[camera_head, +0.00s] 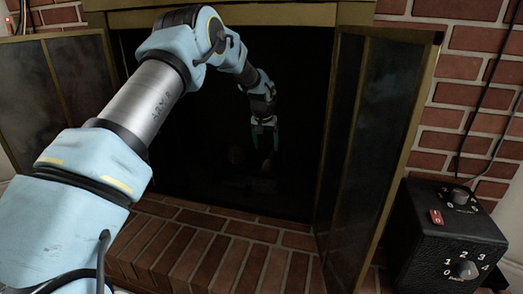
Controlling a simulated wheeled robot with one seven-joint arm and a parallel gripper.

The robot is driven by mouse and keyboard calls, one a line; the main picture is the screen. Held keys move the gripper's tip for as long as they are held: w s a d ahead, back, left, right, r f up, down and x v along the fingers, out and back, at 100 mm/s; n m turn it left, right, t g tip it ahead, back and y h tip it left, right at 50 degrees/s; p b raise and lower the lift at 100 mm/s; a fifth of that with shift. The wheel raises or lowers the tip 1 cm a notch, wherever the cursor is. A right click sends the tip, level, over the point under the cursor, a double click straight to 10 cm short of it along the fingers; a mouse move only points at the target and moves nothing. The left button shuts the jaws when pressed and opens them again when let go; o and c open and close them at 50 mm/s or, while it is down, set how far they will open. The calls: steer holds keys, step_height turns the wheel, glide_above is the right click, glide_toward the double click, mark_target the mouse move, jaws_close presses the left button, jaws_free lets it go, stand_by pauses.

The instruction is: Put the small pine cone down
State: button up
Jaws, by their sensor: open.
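My gripper (265,146) is inside the dark fireplace opening, pointing down, with its fingers apart. A small dim brownish shape (266,165), which may be the small pine cone, shows just below the fingertips. I cannot tell whether it touches the fingers or what it rests on. Another faint rounded shape (236,156) is to the left of the gripper. Its kind is too dark to make out.
The brick hearth (215,250) lies in front of the opening. Folding glass doors stand open on the left (75,85) and right (375,130). A black box with knobs (440,235) stands at the lower right. The firebox interior is very dark.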

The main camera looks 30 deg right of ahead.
steer(key=shift+r, duration=0.2)
steer(key=s+a+r+n+y, duration=0.1)
steer(key=s+a+r, duration=0.15)
steer(key=a, duration=0.75)
steer(key=s+a+r+n, duration=0.1)
steer(key=a+r, duration=0.2)
steer(key=a, duration=0.7)
steer(key=s+a+r+n+y, duration=0.1)
steer(key=a+r+n, duration=0.15)
steer(key=a, duration=0.75)
steer(key=s+a+r+n, duration=0.1)
steer(key=s+a+n, duration=0.2)
steer(key=s+a, duration=1.5)
steer(key=shift+s+a+g, duration=0.25)
steer(key=shift+s+g, duration=0.15)
steer(key=shift+s, duration=0.2)
step_height(320, 180, up, 35)
steer(key=p, duration=3.5)
